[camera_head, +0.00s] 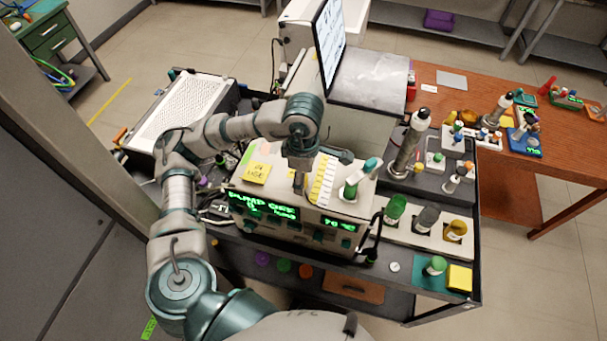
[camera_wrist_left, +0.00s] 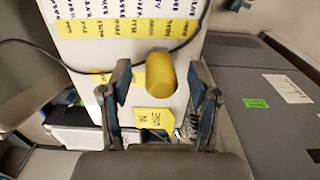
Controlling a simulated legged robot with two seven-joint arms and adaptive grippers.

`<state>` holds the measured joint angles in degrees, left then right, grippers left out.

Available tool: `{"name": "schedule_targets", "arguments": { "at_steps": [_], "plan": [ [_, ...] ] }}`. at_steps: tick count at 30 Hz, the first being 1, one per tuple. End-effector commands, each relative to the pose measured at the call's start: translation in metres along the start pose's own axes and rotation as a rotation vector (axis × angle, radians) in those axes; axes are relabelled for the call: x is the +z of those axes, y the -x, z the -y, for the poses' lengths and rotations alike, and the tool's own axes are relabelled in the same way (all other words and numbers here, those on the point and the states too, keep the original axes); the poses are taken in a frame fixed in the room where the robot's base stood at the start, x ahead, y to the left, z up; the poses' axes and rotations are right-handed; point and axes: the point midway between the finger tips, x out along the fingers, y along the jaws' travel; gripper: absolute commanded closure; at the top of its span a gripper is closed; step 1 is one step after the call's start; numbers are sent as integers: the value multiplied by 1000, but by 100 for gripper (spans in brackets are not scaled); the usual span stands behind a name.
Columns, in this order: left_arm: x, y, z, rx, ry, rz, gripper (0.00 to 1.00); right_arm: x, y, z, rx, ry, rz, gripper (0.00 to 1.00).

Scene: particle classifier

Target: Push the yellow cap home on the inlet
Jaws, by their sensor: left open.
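The yellow cap (camera_wrist_left: 160,73) shows in the left wrist view as a smooth yellow rounded cylinder on the pale top of the instrument box (camera_head: 290,225). My left gripper (camera_head: 300,186) points down over the box top in the head view. In the left wrist view my left gripper (camera_wrist_left: 160,68) is open, with one finger on each side of the cap and gaps between. I cannot tell how far the cap sits on the inlet; the inlet itself is hidden. In the head view the gripper largely hides the cap. My right gripper is out of view.
A yellow note (camera_head: 257,173) lies on the box top. A green-topped fitting (camera_head: 367,168) stands right of the gripper. Several bottles, including a green one (camera_head: 396,207), stand farther right. A monitor (camera_head: 330,42) rises behind. A dark cable (camera_wrist_left: 85,68) crosses the wrist view.

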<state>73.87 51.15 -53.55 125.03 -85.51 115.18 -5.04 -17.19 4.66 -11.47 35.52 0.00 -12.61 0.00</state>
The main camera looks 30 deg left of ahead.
Motion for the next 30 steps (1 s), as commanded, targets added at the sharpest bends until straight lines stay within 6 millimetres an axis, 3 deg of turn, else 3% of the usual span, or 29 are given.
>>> {"name": "schedule_targets", "arguments": {
  "at_steps": [7,21,30],
  "plan": [
    [0,17,-1,4,0,1,38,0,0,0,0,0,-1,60],
    [-1,104,-2,3,1,1,38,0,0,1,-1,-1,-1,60],
    [-1,119,-2,-1,0,1,38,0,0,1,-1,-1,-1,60]
  ]
}}
